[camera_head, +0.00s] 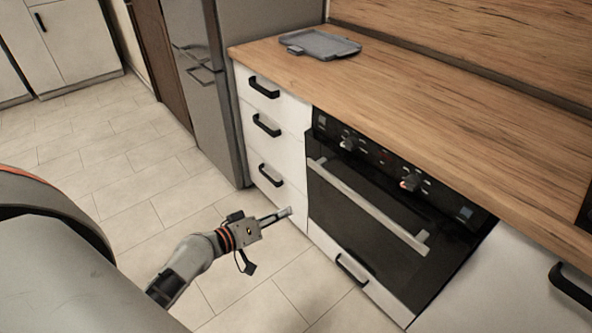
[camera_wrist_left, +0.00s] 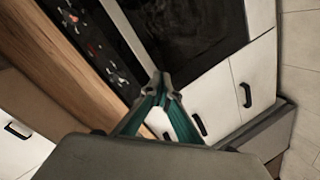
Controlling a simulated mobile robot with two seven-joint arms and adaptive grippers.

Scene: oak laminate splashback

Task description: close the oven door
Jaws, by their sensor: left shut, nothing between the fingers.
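The oven (camera_head: 345,200) is built in under the worktop, with a black glass door and a long pale bar handle (camera_head: 370,208). Its door stands upright and looks flush with the fronts beside it; I cannot tell whether a small gap is left. It also shows in the left wrist view, with the dark door glass (camera_wrist_left: 195,30) at the top. My left gripper (camera_head: 288,211) is shut and empty, low in front of the drawers, just left of the oven and apart from the handle. Its fingertips (camera_wrist_left: 161,80) meet in the left wrist view. My right gripper is out of view.
White drawers (camera_head: 268,150) with black handles stand left of the oven, and a steel fridge (camera_head: 225,100) beyond. A grey tray (camera_head: 320,45) lies on the wooden worktop (camera_head: 430,105). A drawer (camera_head: 350,272) sits below the oven. The tiled floor (camera_head: 130,170) is clear.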

